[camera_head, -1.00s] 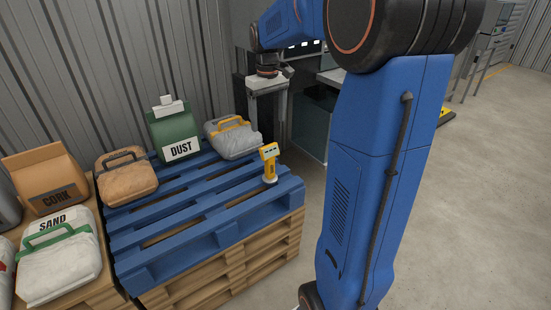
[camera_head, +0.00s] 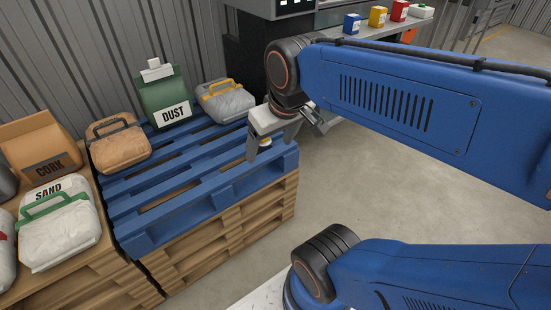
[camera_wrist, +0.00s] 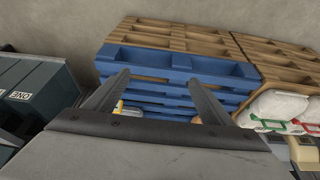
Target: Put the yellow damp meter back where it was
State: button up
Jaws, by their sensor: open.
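A small yellow and white piece, probably the meter (camera_wrist: 120,105), shows beside the left finger in the wrist view. My gripper (camera_head: 268,150) is open, with its fingers down over the meter's corner of the pallet. It also shows in the wrist view (camera_wrist: 155,80), with its fingers apart. I cannot tell whether the meter is between them or touching one.
A green DUST bag (camera_head: 166,98) and a grey bag (camera_head: 225,101) stand along the pallet's back. A brown bag (camera_head: 119,143), a CORK bag (camera_head: 42,148) and a SAND bag (camera_head: 58,230) are left. Small coloured boxes (camera_head: 377,17) stand on a bench. Floor at right is clear.

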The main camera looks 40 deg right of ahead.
jog(key=shift+s+a+f+t, duration=0.15)
jog(key=shift+s+a+f, duration=0.1)
jog(key=shift+s+f, duration=0.45)
jog(key=shift+s+a+f+t, duration=0.2)
jog(key=shift+s+f, duration=0.2)
jog(key=shift+s, duration=0.5)
